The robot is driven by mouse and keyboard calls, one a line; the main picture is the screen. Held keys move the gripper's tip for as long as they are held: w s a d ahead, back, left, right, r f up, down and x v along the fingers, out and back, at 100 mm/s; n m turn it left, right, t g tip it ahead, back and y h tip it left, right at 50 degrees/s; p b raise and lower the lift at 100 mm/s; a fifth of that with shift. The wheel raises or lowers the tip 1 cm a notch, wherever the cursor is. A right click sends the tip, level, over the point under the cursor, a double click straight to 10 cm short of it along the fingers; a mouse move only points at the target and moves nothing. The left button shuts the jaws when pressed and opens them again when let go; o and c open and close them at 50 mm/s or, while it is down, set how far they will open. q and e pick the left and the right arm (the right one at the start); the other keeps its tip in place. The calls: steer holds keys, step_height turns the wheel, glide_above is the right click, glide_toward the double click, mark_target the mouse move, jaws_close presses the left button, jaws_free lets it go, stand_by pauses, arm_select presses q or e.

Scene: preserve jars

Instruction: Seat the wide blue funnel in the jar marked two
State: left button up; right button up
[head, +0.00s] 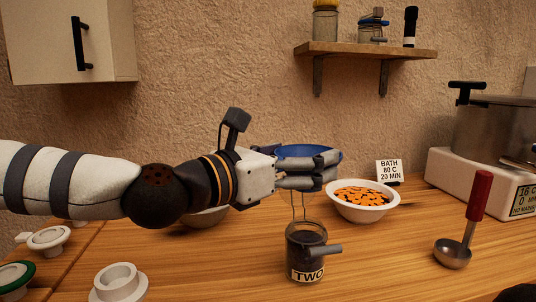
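The blue funnel (305,151) is at my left gripper (326,171), with its wide blue rim facing up. The grey fingers are closed together around its lower part, which they hide. The funnel is in the air above the jar marked TWO (306,272). That jar stands upright on the table with dark contents, and a thin wire-like outline rises from its top towards the fingers. A grey stub sticks out from the jar's right side; I cannot tell what it is. The funnel's spout cannot be made out. My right gripper is not in view.
A white bowl of orange pieces (363,213) stands behind the jar, right of the gripper. A red-handled ladle (453,253) is farther right, near a pot (492,132) on a white heater. White lids or funnels (118,284) lie at left. Another bowl (206,217) is partly behind my arm.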

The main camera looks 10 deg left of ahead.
mark_target(300, 190)
arm_select(q)
steer(key=shift+s+d, duration=0.1)
steer(key=shift+d, duration=0.2)
steer(key=shift+f, duration=0.6)
steer(key=shift+a+f+b, duration=0.1)
steer(key=shift+f+b, duration=1.15)
steer(key=shift+f, duration=1.15)
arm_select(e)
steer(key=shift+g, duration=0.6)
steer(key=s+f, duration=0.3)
arm_select(q)
steer(key=shift+r, duration=0.15)
steer(key=shift+f, duration=0.75)
steer(key=shift+f, duration=0.15)
